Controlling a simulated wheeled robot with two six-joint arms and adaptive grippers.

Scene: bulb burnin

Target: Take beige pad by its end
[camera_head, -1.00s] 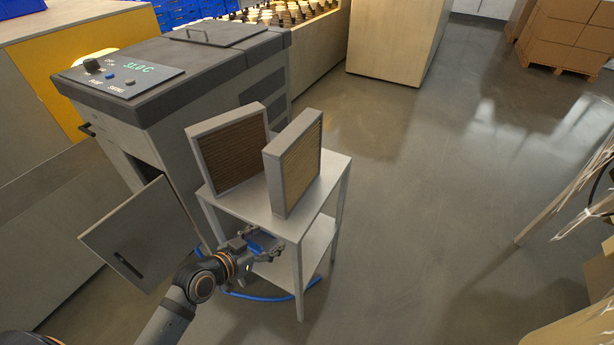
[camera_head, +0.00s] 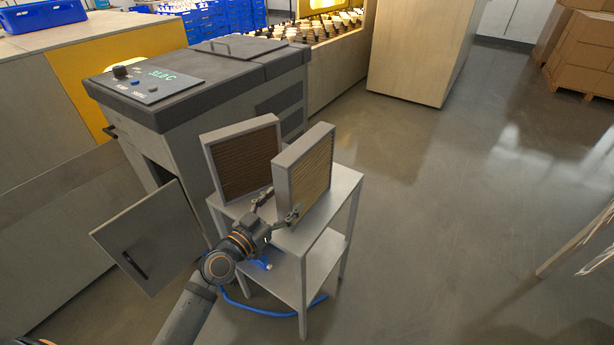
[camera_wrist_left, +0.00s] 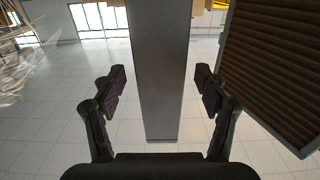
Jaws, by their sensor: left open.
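The beige pad (camera_head: 318,170) is a pleated panel in a grey frame, standing upright on the right of a small grey stand. Its narrow grey end shows in the left wrist view (camera_wrist_left: 161,60). My left gripper (camera_head: 278,206) is open at that near end. In the left wrist view its two fingers (camera_wrist_left: 160,85) are spread on either side of the end, with a gap on both sides. A similar pad with brown pleats (camera_head: 246,162) stands to the left of it and shows at the right of the wrist view (camera_wrist_left: 275,75). My right gripper is not in view.
The grey stand (camera_head: 338,197) has a lower shelf (camera_head: 322,268). A grey cabinet (camera_head: 185,110) with a control panel and an open door (camera_head: 150,240) stands to the left. A blue hose (camera_head: 262,310) lies on the floor.

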